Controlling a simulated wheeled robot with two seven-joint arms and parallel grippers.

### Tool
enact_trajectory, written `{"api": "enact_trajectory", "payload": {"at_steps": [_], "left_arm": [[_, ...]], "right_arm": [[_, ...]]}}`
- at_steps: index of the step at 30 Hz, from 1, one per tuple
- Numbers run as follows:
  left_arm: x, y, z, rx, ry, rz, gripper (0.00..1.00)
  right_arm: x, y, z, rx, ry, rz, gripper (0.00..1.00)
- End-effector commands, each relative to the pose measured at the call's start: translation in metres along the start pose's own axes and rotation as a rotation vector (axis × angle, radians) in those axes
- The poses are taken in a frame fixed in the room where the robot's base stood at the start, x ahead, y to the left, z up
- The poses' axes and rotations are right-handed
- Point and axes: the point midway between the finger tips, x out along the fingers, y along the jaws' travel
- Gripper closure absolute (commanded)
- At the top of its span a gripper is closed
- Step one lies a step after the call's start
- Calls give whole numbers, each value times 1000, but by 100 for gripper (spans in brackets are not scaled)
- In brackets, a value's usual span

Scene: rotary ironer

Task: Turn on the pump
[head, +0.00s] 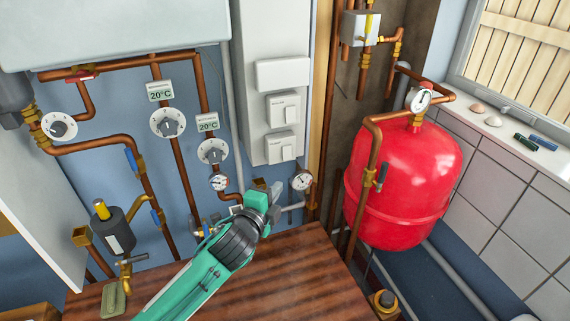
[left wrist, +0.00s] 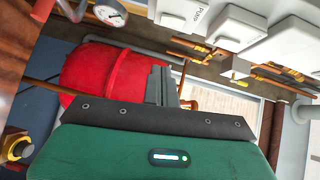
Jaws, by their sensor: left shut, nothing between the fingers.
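Two white rocker switches, an upper one (head: 282,110) and a lower one (head: 280,147), sit on the white wall panel. In the left wrist view, white switch boxes (left wrist: 232,28) show at the top edge, with small lettering that looks like "Pump"; I cannot tell for sure which switch it marks. My left gripper (head: 274,194) is shut and empty, below the lower switch and apart from it, close to a round gauge (head: 302,180). Its closed fingers (left wrist: 160,86) also show in the left wrist view. My right gripper is not in view.
A brown wooden worktop (head: 300,275) lies under my left arm. A large red tank (head: 415,170) stands right of the panel. Copper pipes (head: 182,165), dials (head: 168,122) and blue-handled valves (head: 131,162) cover the wall at left. Free air lies before the switches.

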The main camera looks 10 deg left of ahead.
Motion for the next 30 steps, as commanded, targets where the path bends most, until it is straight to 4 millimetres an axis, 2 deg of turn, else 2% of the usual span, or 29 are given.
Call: {"api": "enact_trajectory", "payload": {"at_steps": [17,21,30], "left_arm": [[97,-3,1,0,-1,1,100],[110,-2,17,2,-2,2,100],[121,0,28,0,0,1,100]], "right_arm": [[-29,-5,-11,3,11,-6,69],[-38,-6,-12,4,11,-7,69],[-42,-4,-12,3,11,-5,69]]}}
